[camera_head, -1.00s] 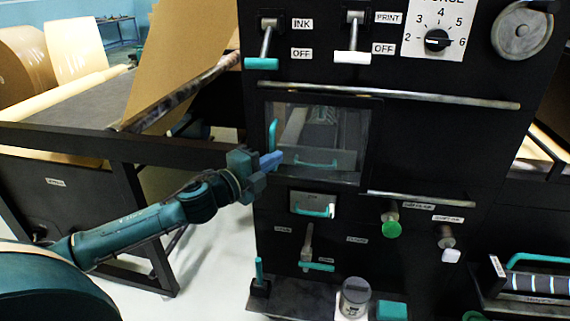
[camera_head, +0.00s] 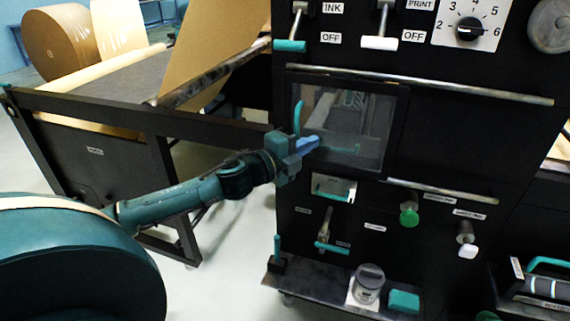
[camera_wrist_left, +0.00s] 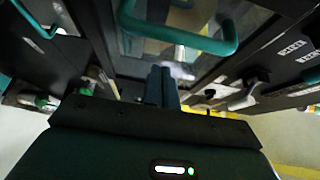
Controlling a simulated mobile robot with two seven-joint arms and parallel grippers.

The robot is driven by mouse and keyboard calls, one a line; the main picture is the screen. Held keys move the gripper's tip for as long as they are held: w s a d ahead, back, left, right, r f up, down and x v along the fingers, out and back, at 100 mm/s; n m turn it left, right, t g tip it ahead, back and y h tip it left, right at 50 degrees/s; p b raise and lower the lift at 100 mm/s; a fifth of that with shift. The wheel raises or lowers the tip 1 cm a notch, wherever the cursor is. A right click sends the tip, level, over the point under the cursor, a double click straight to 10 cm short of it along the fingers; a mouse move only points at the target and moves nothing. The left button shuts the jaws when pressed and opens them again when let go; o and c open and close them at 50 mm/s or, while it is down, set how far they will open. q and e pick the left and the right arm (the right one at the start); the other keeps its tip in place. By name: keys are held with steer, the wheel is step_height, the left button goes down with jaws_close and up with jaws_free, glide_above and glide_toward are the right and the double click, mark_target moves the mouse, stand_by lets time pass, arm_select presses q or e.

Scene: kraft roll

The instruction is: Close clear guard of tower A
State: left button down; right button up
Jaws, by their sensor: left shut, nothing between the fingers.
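The clear guard (camera_head: 372,140) is a see-through pane in a dark frame on the front of the black tower. It looks nearly flush with the front; I cannot tell if it is fully closed. Its upright teal handle (camera_head: 298,117) is at the pane's left side and shows large at the top of the left wrist view (camera_wrist_left: 180,42). My left gripper (camera_head: 315,144) is shut and empty, in front of the pane's lower left, just below and right of the handle. Its fingers (camera_wrist_left: 162,85) show below the handle in the wrist view. I cannot tell whether they touch the pane. My right gripper is out of view.
Metal bars (camera_head: 430,85) cross the tower above and below the guard. Levers, a green knob (camera_head: 409,217) and a white knob (camera_head: 467,250) stick out nearby. A low shelf holds a grey-lidded jar (camera_head: 369,285) and a teal block (camera_head: 404,301). A roll table (camera_head: 100,105) stands at left.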

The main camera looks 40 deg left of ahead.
arm_select(q)
steer(key=b+v, duration=0.2)
steer(key=v, duration=0.7)
steer(key=shift+s+d, duration=0.2)
steer(key=shift+s, duration=0.3)
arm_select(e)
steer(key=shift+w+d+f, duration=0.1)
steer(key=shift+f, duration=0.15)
arm_select(q)
steer(key=shift+f, duration=0.15)
